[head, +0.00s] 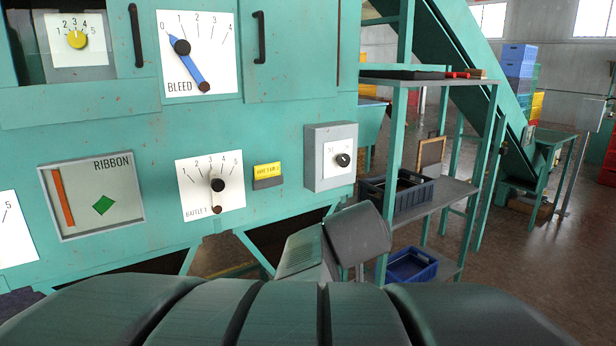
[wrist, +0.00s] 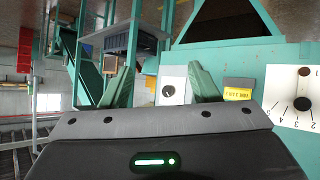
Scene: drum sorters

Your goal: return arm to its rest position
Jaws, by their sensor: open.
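My gripper (wrist: 163,84) shows in the wrist view with its two green fingers spread apart and nothing between them. The grey knob box (wrist: 172,88) appears in the gap between the fingers, beyond them. In the head view, part of my arm, grey and green, rises at the lower middle, below and in front of the same box (head: 331,157). My fingertips cannot be made out in the head view. The teal machine panel (head: 280,120) fills the left and middle, with the BLEED dial (head: 197,55) and its blue lever, the BAFFLE 1 dial (head: 210,185) and the RIBBON window (head: 92,198).
A yellow label holder (head: 267,175) sits beside the knob box. To the right stands a teal shelf rack (head: 455,198) with dark blue crates (head: 398,192). Open brown floor (head: 530,265) lies at the lower right. Stacked coloured bins (head: 518,65) stand far back.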

